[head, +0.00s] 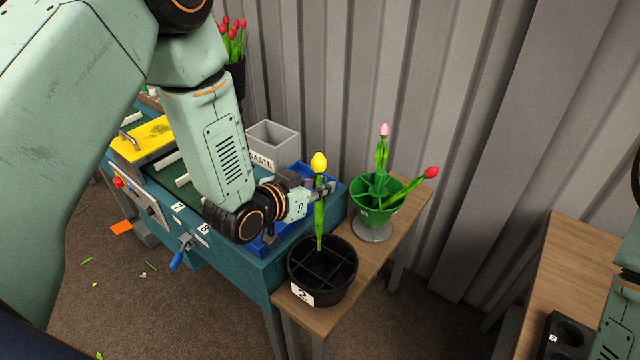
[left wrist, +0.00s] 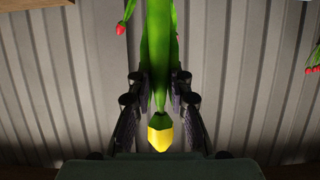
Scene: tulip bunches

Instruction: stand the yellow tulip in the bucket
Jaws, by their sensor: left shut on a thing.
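The yellow tulip (head: 319,163) is upright in my left gripper (head: 322,190), which is shut on its stem just below the bloom. In the left wrist view, the yellow bloom (left wrist: 160,138) and green stem lie between the two fingers (left wrist: 160,95). The black bucket (head: 322,293) stands on a wooden bench, marked 2, with dividers making compartments inside. The stem's lower end shows over the bucket's far part; I cannot tell whether it is above or inside the rim. No flower stands in this bucket. My right gripper is out of view.
A green divided bucket (head: 373,208) with a pink and a red tulip stands close behind on a grey foot. A teal machine (head: 240,267) and a grey waste bin (head: 273,138) are left. A wooden table (head: 570,265) with a black holder (head: 566,338) is right.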

